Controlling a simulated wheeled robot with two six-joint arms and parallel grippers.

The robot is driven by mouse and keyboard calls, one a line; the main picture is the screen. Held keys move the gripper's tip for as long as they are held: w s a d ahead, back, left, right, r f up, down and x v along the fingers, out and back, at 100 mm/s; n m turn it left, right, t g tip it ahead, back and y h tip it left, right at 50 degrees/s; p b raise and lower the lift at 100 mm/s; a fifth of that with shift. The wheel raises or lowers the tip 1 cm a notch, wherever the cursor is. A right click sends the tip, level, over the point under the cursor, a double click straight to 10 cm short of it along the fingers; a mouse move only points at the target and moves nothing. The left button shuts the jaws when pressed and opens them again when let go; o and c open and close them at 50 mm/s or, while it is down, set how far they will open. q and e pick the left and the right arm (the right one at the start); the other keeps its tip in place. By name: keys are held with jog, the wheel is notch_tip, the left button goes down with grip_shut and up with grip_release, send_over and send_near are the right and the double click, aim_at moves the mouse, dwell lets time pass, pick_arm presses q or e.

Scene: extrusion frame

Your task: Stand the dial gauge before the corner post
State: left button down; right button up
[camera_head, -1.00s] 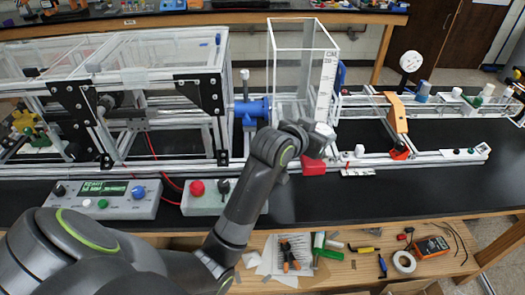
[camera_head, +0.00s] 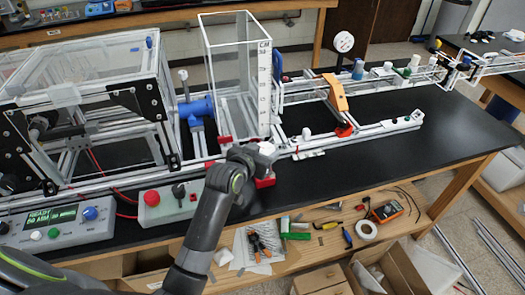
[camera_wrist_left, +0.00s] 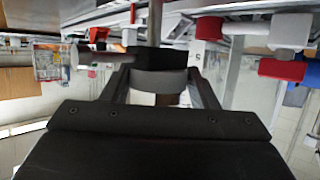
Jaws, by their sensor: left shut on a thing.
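My left gripper (camera_head: 262,152) is in front of the tall clear box, just above the bench edge. In the left wrist view its fingers (camera_wrist_left: 160,88) are closed around a grey rounded thing (camera_wrist_left: 158,80). I cannot tell whether this is the dial gauge; my arm hides most of it in the head view. An upright with a printed scale (camera_head: 264,90) stands at the clear box's front right corner, behind the gripper. I cannot tell whether it is the corner post. A white round disc (camera_head: 343,42) stands on the rig behind. My right gripper is not in view.
A red block (camera_head: 263,183) is right below the gripper. A blue pump-like part (camera_head: 197,108) stands left of the clear box. Control boxes (camera_head: 60,226) line the front left. An orange lever (camera_head: 334,94) rises to the right. The black bench top (camera_head: 400,150) is free at front right.

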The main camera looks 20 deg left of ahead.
pick_arm(q)
jog(key=c, duration=0.9)
grip_release()
jog(key=shift+f, duration=0.1)
jog(key=o, duration=0.3)
jog(key=shift+o, duration=0.2)
